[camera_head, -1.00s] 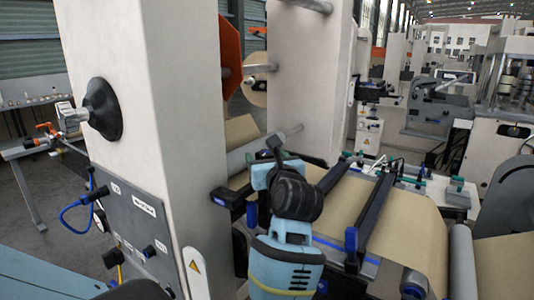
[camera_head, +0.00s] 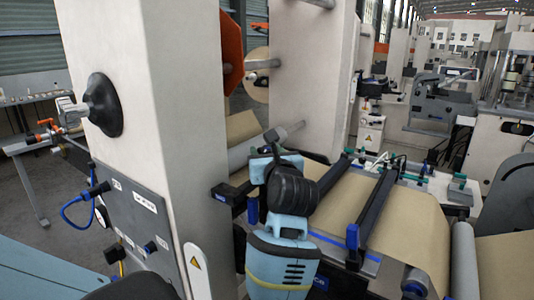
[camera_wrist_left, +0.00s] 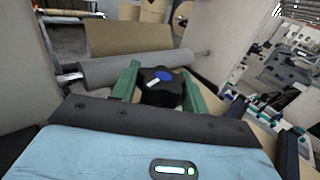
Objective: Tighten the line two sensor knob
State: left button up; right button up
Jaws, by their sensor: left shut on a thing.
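In the left wrist view, a black lobed knob (camera_wrist_left: 160,91) with a blue centre and a white mark sits between the two green fingers of my left gripper (camera_wrist_left: 162,82). The gripper is shut on it, one finger on each side. The knob's mount is hidden. In the head view, my left wrist and gripper housing are at the centre, beside the tall pale machine post; the fingers and knob cannot be made out there. My right gripper is not in view.
A brown paper web (camera_head: 400,215) runs over the machine to the right, beneath dark crossbars (camera_head: 385,200). A grey roller (camera_wrist_left: 135,68) lies behind the knob. A control panel (camera_head: 135,215) with a looped blue cable is on the left post (camera_head: 145,110).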

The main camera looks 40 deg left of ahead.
pick_arm(q)
jog(key=shift+m+t+h, duration=1.3)
jog(key=shift+t+h, duration=0.1)
jog(key=shift+t, duration=0.1)
jog(key=shift+r, duration=0.1)
jog(key=o, duration=1)
jog(key=shift+c, duration=0.2)
jog(key=shift+d, duration=0.1)
jog(key=v, duration=0.7)
jog(key=shift+s+d, duration=0.15)
jog(key=shift+s, duration=0.15)
